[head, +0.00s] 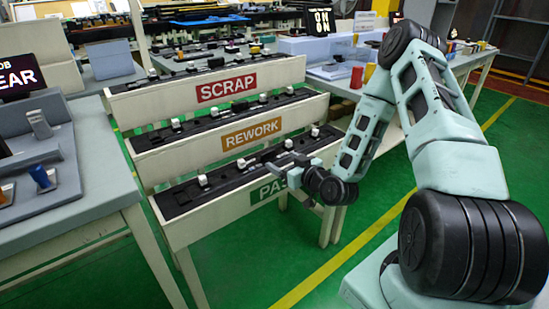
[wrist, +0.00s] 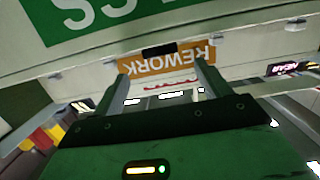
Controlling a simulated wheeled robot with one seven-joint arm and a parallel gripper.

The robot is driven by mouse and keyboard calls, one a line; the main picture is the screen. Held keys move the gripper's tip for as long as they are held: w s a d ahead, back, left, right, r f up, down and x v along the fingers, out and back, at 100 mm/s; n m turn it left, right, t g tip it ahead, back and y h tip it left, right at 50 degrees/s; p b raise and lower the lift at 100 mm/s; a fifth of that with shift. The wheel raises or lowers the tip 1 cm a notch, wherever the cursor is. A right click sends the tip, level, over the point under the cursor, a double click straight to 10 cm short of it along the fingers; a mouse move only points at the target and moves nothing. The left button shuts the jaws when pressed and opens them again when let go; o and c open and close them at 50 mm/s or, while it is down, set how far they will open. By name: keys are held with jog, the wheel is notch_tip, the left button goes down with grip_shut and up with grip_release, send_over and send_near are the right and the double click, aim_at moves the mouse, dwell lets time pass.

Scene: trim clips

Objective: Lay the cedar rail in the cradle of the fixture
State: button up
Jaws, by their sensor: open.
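My gripper (head: 284,168) is over the right part of the front shelf, the one with the green sign, in the head view. In the wrist view its two fingers (wrist: 160,78) stand apart, with the REWORK sign showing between them. A small black piece (wrist: 158,50) shows between and beyond the fingertips; I cannot tell what it is or whether they touch it. I cannot pick out the cedar rail for sure. A grey stepped block (head: 40,125) on the left bench may be the fixture; no cradle is clearly visible.
Shelves labelled SCRAP (head: 227,87), REWORK (head: 252,132) and a partly hidden green sign (head: 268,190) hold dark strips with white blocks. The left bench (head: 95,185) carries orange and blue cylinders. Green floor (head: 370,215) is open right of the shelves.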

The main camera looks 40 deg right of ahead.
jog(key=s+a+r+n+g+y, duration=0.25)
jog(key=a+g, duration=0.25)
jog(key=a, duration=0.5)
jog(key=s+a+r+n+g+y, duration=0.15)
jog(key=s+a+n+g, duration=0.3)
jog(key=a, duration=0.65)
jog(key=s+a+r+g+h, duration=0.1)
jog(key=s+a+r+g, duration=0.1)
jog(key=s, duration=0.5)
jog(key=s+a+r+g+h, duration=0.1)
jog(key=s+a+r+g, duration=0.1)
jog(key=s+r, duration=0.3)
jog(key=s+a+r+g+h, duration=0.2)
jog(key=s+a+r, duration=0.1)
jog(key=s, duration=0.8)
jog(key=shift+a+r+g, duration=0.15)
jog(key=shift+a+g, duration=0.2)
jog(key=shift+a, duration=0.2)
